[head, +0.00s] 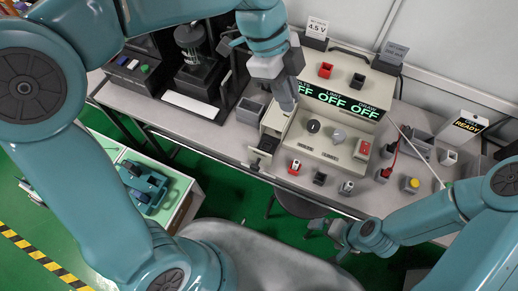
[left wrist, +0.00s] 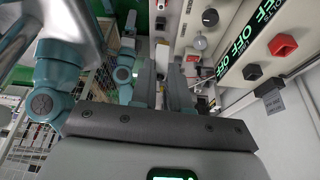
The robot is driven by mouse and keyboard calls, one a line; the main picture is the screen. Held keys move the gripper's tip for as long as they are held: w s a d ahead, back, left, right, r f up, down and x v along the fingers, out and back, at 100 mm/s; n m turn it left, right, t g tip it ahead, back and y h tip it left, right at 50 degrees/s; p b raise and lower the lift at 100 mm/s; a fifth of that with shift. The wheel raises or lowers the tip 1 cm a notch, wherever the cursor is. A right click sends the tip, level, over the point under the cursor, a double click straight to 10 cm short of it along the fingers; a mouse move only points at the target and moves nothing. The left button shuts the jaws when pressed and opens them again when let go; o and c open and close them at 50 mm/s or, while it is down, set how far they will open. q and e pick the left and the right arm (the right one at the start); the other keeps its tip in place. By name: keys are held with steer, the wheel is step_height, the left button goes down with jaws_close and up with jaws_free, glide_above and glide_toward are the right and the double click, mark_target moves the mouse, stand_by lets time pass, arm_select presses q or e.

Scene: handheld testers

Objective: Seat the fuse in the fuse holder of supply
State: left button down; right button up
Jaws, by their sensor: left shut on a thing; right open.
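The supply (head: 345,108) is a beige box with a green "OFF OFF OFF" display; it also shows in the left wrist view (left wrist: 222,50). A beige drawer-like part (head: 277,120), seemingly the fuse holder, stands out at its left front, with a dark recess (head: 267,145). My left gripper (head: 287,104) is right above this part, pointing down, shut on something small. The fingers (left wrist: 161,85) hide nearly all of it; I take it to be the fuse. Whether it touches the holder cannot be told. My right gripper (head: 328,228) is open and empty in front of the bench edge.
A red block (head: 295,167), a dark block (head: 319,178) and a metal piece (head: 346,187) lie before the supply. A grey open box (head: 250,110) stands left of it. A yellow-topped button (head: 411,184) and a "READY" sign (head: 467,125) are at the right. A black machine (head: 195,70) stands far left.

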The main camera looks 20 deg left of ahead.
arm_select(q)
steer(key=w+a+f+n+b, duration=0.1)
steer(key=w+a+f+b, duration=0.1)
steer(key=a, duration=0.3)
steer(key=shift+t, duration=0.3)
steer(key=f, duration=1)
steer(key=f+b, duration=0.1)
steer(key=f, duration=0.9)
steer(key=shift+s+d, duration=0.15)
steer(key=shift+s, duration=0.05)
steer(key=shift+r, duration=0.1)
arm_select(e)
steer(key=x, duration=0.4)
steer(key=shift+s+d+f, duration=0.1)
steer(key=shift+d+f, duration=0.2)
steer(key=shift+d, duration=0.05)
steer(key=shift+f, duration=0.1)
arm_select(q)
steer(key=shift+f+b, duration=0.25)
steer(key=shift+b, duration=0.1)
steer(key=c, duration=1.4)
jaws_free()
steer(key=shift+r, duration=0.1)
